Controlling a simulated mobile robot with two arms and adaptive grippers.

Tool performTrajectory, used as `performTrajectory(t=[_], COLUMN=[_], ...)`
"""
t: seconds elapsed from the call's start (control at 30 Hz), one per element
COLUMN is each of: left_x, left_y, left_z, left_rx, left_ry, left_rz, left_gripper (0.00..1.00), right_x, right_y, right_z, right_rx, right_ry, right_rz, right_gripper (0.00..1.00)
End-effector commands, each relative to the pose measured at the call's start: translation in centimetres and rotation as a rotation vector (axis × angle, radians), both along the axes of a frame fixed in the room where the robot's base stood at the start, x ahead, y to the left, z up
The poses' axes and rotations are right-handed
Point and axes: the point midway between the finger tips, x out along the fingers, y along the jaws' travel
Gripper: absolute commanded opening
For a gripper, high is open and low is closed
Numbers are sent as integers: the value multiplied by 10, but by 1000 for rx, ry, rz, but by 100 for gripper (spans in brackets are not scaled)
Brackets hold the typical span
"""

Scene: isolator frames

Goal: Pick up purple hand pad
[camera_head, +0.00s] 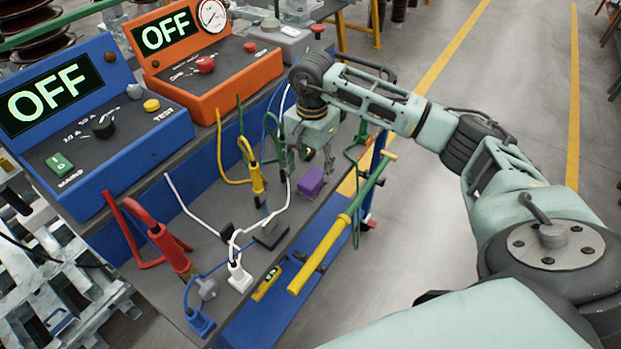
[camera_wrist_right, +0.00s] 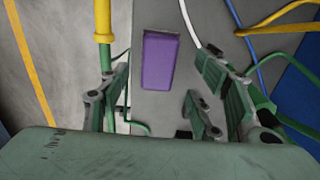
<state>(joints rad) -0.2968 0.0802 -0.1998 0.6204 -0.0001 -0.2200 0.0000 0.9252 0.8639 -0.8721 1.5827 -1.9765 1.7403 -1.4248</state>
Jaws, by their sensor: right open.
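The purple hand pad (camera_head: 310,182) lies on the grey bench top (camera_head: 205,250) near its right edge, beside the green-and-yellow rod. In the right wrist view the purple hand pad (camera_wrist_right: 160,60) lies flat, long side roughly upright in the picture, beyond the fingers. My right gripper (camera_head: 308,158) is above and just behind the pad, pointing down. In the right wrist view its fingers (camera_wrist_right: 160,105) are spread wide with nothing between them. The pad is apart from the fingers. My left gripper is not in view.
A yellow-and-green rod (camera_head: 330,245) runs along the bench's right edge. Cables and a yellow clamp (camera_head: 257,178) lie left of the pad. A white plug (camera_head: 239,277) and red clamp (camera_head: 170,247) are nearer. Blue (camera_head: 95,130) and orange (camera_head: 215,75) boxes reading OFF stand at the left.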

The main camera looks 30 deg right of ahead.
Motion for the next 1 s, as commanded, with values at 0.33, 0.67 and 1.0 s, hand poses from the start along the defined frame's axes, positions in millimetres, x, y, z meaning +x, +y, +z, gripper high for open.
performTrajectory(t=[0.33,0.67,1.0], left_x=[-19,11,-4], left_y=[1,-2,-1], left_z=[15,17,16], left_rx=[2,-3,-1], left_ry=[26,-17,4], left_rz=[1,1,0], left_gripper=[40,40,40], right_x=[-2,-2,-2], right_y=[-1,-2,-1], right_z=[-45,-49,-49], right_rx=[1,0,0], right_ry=[2,0,0], right_rz=[-1,-1,-1], right_gripper=[58,53,24])
